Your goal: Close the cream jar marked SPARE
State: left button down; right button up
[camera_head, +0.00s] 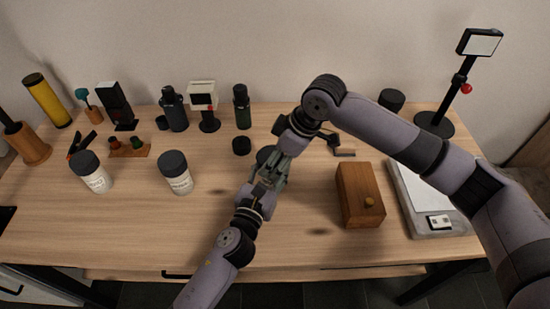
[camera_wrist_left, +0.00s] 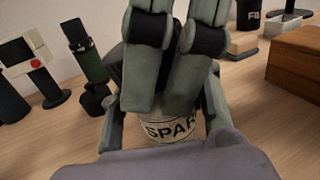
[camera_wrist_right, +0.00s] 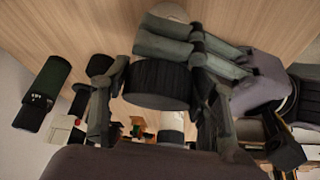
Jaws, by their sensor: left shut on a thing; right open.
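The cream jar marked SPARE (camera_wrist_left: 170,131) is between the fingers of my left gripper (camera_head: 266,178), which is shut on it; "SPAR" is readable in the left wrist view. My right gripper (camera_head: 281,158) is open, with its fingers reaching down over the jar from the far side. A black ribbed lid (camera_wrist_right: 157,84) lies between the right fingers in the right wrist view, close against the left gripper's fingers. The lid's dark top (camera_head: 265,154) also shows in the head view. Fingers hide the rim, so I cannot tell whether the lid is seated.
Two pale jars with dark lids, one at far left (camera_head: 92,172) and one nearer (camera_head: 177,174), stand on the table. A wooden box (camera_head: 358,196) and a grey scale (camera_head: 437,224) stand right. The front middle is clear.

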aim_at(283, 156)
pick_arm(q)
jog(key=shift+w+a, duration=0.2)
jog(key=shift+a, duration=0.2)
pick_arm(e)
jog(key=shift+s+d+f, duration=0.1)
jog(key=shift+d+f, duration=0.05)
jog(key=shift+d, duration=0.05)
jog(key=v, duration=0.3)
pick_arm(q)
jog(key=shift+s+d, duration=0.1)
pick_arm(e)
jog(key=shift+d+r, duration=0.1)
jog(key=shift+r, duration=0.5)
jog(key=shift+c, duration=0.3)
pick_arm(q)
jog(key=shift+d, duration=0.15)
pick_arm(e)
jog(key=c, duration=0.7)
pick_arm(q)
jog(key=shift+s+d, duration=0.1)
pick_arm(e)
jog(key=shift+f, duration=0.1)
